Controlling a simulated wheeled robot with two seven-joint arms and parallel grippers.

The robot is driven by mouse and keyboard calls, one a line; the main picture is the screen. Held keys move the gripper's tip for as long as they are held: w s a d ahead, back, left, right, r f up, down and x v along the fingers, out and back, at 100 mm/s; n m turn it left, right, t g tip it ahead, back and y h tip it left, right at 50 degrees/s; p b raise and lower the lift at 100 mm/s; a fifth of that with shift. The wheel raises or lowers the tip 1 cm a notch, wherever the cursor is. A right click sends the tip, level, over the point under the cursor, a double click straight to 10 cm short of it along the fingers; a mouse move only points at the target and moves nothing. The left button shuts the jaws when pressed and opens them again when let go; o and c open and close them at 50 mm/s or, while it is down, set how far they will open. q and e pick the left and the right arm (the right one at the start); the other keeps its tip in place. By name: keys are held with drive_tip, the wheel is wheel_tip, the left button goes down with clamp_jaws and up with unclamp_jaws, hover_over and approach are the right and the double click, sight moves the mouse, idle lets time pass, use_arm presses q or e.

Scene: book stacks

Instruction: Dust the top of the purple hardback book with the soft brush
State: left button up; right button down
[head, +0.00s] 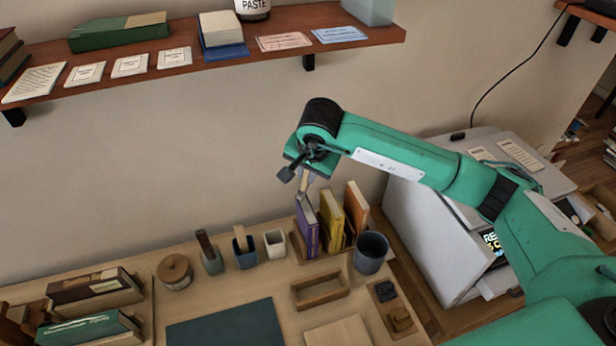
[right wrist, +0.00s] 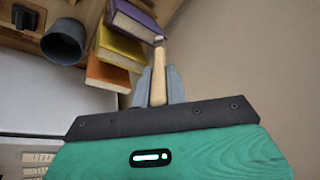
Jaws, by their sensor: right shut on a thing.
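The purple hardback book (head: 307,228) stands upright at the left end of a short row of books. It also shows at the top of the right wrist view (right wrist: 132,20). My right gripper (head: 306,172) is above this book, shut on the soft brush (head: 303,184). In the right wrist view the brush's pale wooden handle (right wrist: 158,88) lies between the two grey fingers, with its head pointing away toward the purple book. The brush's lower end is close to the book's top. I cannot tell whether they touch. My left gripper is not in view.
A yellow book (head: 331,217) and an orange book (head: 357,208) stand right of the purple one. A dark grey cup (head: 370,252) is in front of them. Small pots (head: 275,243) stand to the left. A wall shelf (head: 285,50) hangs above.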

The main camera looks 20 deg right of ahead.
drive_tip(key=s+b, duration=0.2)
drive_tip(key=s, duration=0.6)
drive_tip(key=shift+d+b, duration=0.15)
drive_tip(key=shift+b, duration=0.25)
wheel_tip(320, 180, up, 6)
drive_tip(key=shift+f+p, duration=0.1)
drive_tip(key=shift+p, duration=0.4)
idle(0.3)
wheel_tip(320, 180, up, 3)
drive_tip(key=shift+r, duration=0.1)
idle(0.6)
idle(0.3)
